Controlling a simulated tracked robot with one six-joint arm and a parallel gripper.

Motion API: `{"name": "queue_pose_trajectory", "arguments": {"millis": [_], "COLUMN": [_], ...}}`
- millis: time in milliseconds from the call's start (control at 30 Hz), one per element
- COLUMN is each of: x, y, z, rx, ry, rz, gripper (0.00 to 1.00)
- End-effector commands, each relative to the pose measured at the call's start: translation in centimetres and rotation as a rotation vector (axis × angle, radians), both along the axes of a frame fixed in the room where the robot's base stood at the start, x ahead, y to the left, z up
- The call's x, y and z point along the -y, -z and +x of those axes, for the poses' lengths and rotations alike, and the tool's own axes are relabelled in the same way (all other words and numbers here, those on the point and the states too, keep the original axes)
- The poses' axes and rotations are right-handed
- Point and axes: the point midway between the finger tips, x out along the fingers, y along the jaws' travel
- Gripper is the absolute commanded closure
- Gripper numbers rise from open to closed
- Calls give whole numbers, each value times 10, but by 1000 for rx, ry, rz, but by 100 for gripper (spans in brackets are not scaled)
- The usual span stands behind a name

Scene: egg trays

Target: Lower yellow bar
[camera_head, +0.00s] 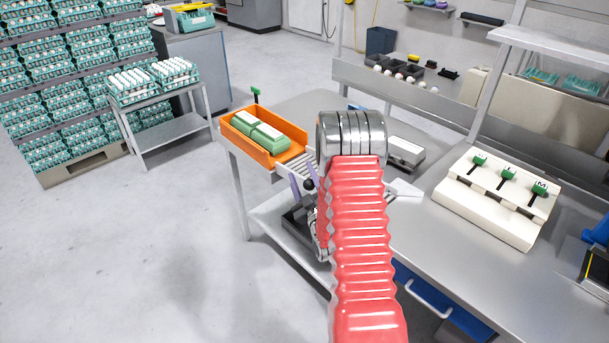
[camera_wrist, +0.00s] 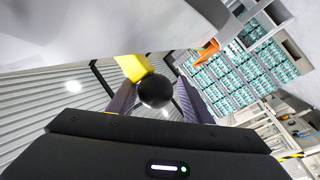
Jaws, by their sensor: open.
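In the wrist view a yellow bar end (camera_wrist: 132,67) shows just beyond my gripper, next to a round black knob (camera_wrist: 155,91). My gripper (camera_wrist: 157,98) is open, with one purple-grey finger on each side of the knob. Contact between fingers and knob cannot be told. In the head view my gripper (camera_head: 309,186) is low beside the table edge, left of my red arm sleeve. The black knob (camera_head: 308,184) shows there too. The yellow bar is not visible near my gripper in the head view; my arm hides part of that area.
An orange tray (camera_head: 239,142) with green egg boxes (camera_head: 264,136) sits on the table's left end. A white panel with green-handled levers (camera_head: 508,174) is at right. A grey scale-like box (camera_head: 405,151) stands behind my arm. Stacked egg trays (camera_head: 60,85) are far left. Floor at left is clear.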

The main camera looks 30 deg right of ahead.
Motion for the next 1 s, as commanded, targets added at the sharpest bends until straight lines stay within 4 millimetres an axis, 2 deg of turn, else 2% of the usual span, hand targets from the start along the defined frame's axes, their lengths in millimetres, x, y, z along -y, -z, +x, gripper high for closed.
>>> {"name": "queue_pose_trajectory", "arguments": {"millis": [167,333,800,1000], "x": [1,-3,-26,-34], "y": [2,6,22,26], "z": [-5,-20,-95,-120], "rx": [-4,-5,-7,-4], "ry": [6,6,5,3], "rz": [2,4,4,2], "gripper": [53,53,53,53]}}
